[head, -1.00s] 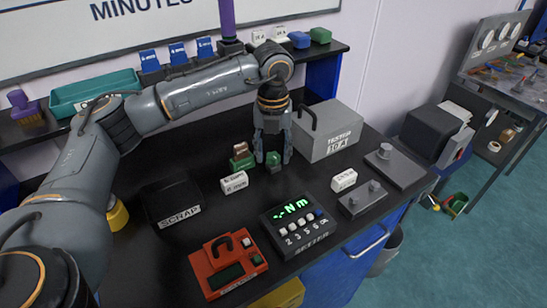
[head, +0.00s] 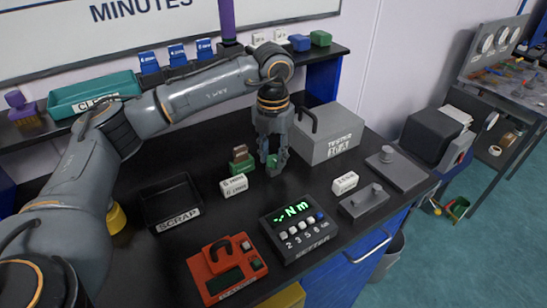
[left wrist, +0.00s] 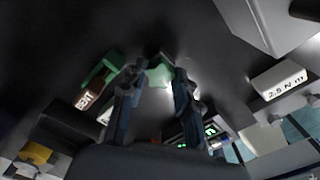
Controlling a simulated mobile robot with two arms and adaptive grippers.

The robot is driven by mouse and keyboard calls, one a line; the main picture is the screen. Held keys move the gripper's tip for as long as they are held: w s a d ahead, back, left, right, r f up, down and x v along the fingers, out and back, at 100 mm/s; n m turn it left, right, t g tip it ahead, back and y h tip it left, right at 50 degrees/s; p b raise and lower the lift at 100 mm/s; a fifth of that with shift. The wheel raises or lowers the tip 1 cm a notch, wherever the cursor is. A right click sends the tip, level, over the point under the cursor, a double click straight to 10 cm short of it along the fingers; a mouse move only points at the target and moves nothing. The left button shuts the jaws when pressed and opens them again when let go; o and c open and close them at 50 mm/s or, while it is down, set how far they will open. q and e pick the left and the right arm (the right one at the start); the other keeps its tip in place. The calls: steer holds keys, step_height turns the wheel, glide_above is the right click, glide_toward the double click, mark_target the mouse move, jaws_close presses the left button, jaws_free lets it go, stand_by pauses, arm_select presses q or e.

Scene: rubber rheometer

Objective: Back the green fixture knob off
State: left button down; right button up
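The green fixture (head: 243,166) stands on the black bench with a brown block (head: 240,153) on it. The green fixture knob (head: 273,161) is just to its right. My left gripper (head: 274,159) points down over the knob with one finger on each side, and the fingers appear closed on it. In the left wrist view the green knob (left wrist: 159,75) shows between the fingertips (left wrist: 158,70); the contact itself is dim. My right gripper is in neither view.
The grey tester box (head: 328,133) stands close behind and right of the gripper. A white label block (head: 233,185), the setter (head: 300,226), a red device (head: 228,268) and the black scrap tray (head: 172,203) are nearer. Bare bench lies left of the fixture.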

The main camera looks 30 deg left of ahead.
arm_select(q)
steer(key=n, duration=0.4)
steer(key=shift+n, duration=0.3)
steer(key=n, duration=0.4)
steer(key=shift+n, duration=0.3)
steer(key=shift+p, duration=0.3)
steer(key=n, duration=0.4)
steer(key=shift+p, duration=0.3)
